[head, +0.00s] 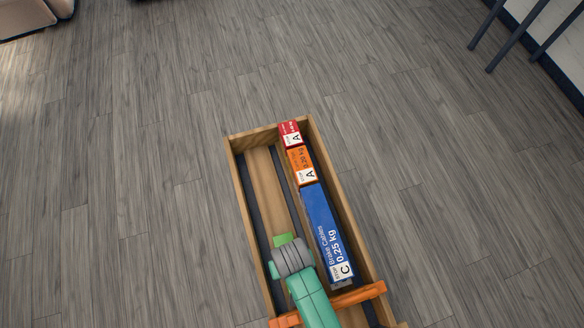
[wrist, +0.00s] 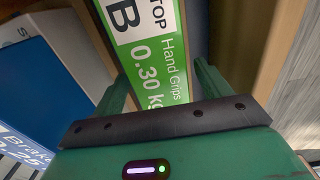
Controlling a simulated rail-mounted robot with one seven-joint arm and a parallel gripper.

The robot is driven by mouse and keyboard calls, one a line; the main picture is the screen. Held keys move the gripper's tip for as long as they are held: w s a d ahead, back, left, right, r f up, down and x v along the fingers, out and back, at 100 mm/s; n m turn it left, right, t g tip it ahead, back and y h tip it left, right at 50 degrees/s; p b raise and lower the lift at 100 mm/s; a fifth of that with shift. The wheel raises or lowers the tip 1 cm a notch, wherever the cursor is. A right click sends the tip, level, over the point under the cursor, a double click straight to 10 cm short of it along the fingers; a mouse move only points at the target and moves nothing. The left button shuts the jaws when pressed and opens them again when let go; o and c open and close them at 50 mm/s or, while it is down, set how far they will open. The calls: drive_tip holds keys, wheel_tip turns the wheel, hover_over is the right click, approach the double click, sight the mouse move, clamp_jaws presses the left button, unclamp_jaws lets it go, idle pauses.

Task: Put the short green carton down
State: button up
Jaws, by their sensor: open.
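The short green carton (wrist: 155,60) lies in the wrist view with its label facing me, reading "TOP B", "Hand Grips" and "0.30 kg". My gripper (wrist: 162,85) is open, with one green finger on each side of the carton. I cannot tell whether either finger touches it. In the head view, a bright green bit of the carton (head: 282,240) shows beside my grey wrist joint, in the left lane of the wooden box (head: 238,172). My arm hides the rest of it and the fingertips.
In the box's right lane, a red carton (head: 290,134), an orange carton (head: 301,166) and a long blue carton (head: 325,232) stand in a row. The blue carton's side is close by in the wrist view (wrist: 40,75). The left lane beyond my gripper is empty. An orange bar (head: 358,296) crosses the near end.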

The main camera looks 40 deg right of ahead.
wheel_tip(320, 180, up, 12)
drive_tip(key=p, duration=0.3)
drive_tip(key=w+a+r+n+t+h, duration=0.1)
drive_tip(key=w+r+t, duration=0.3)
drive_tip(key=w+r, duration=0.55)
drive_tip(key=w+r+n+t, duration=0.1)
drive_tip(key=w+r+t, duration=0.45)
drive_tip(key=r, duration=0.65)
drive_tip(key=w+a+r+t+h, duration=0.1)
drive_tip(key=w+r+t, duration=0.3)
drive_tip(key=w+r, duration=0.55)
drive_tip(key=s+a+r+n+t, duration=0.1)
drive_tip(key=s+a+r+t, duration=0.1)
drive_tip(key=r, duration=1)
drive_tip(key=s+a+r+n+t+y, duration=0.1)
drive_tip(key=s+r+t, duration=0.4)
drive_tip(key=r, duration=0.7)
drive_tip(key=s+a+r+t+y, duration=0.1)
drive_tip(key=s+a+r+t, duration=0.2)
drive_tip(key=r, duration=0.9)
drive_tip(key=shift+s+a+r+n+t, duration=0.3)
drive_tip(key=shift+a+r+n+t, duration=0.1)
drive_tip(key=shift+t, duration=0.35)
